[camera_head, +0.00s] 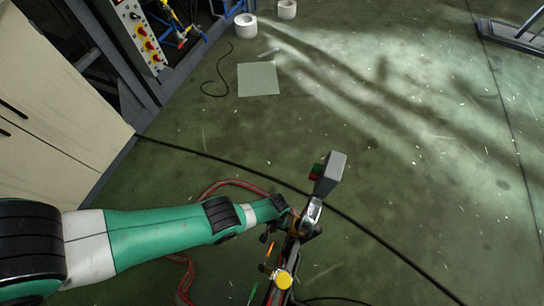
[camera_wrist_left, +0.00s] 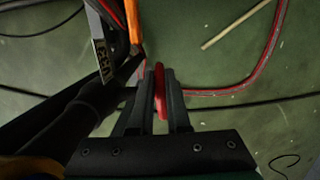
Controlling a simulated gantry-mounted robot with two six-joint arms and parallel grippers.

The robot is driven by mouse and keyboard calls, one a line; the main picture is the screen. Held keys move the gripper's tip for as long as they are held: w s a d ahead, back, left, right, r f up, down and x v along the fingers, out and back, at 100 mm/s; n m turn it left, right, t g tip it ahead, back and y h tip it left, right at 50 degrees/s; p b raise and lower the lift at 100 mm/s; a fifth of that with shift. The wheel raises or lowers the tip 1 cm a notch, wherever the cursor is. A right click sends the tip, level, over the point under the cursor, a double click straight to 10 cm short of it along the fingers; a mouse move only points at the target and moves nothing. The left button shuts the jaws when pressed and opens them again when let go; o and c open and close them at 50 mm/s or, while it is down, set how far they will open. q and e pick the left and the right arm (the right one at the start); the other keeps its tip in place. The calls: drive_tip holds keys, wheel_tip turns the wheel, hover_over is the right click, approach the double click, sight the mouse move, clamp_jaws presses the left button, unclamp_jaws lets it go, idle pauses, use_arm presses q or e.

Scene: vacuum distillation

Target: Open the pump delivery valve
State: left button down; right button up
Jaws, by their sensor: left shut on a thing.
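In the left wrist view, my left gripper (camera_wrist_left: 160,85) is shut on a red valve handle (camera_wrist_left: 160,110), a narrow upright piece between the two dark fingers. A label plate (camera_wrist_left: 102,62) with dark marks and an orange part (camera_wrist_left: 133,22) lie just left of the fingers. In the head view, my left gripper (camera_head: 296,222) is at the upright rig of pipes and fittings in the lower middle. The handle is hidden there behind the gripper and fittings. The valve body is not clearly visible. My right gripper is in neither view.
A grey box (camera_head: 331,174) with red and green parts stands atop the rig. A yellow round fitting (camera_head: 283,280) is below. Red hoses and a black cable (camera_head: 380,242) cross the green floor. A control panel (camera_head: 138,35) stands upper left. The right floor is mostly clear.

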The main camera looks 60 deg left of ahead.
use_arm(q)
drive_tip(key=shift+w+a+f+g+b, duration=0.15)
drive_tip(key=shift+g+b, duration=0.15)
drive_tip(key=shift+b, duration=0.15)
drive_tip(key=shift+r+h, duration=0.2)
drive_tip(key=shift+h, duration=0.1)
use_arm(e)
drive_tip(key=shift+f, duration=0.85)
use_arm(q)
drive_tip(key=c, duration=0.9)
unclamp_jaws()
drive_tip(key=shift+r, duration=0.1)
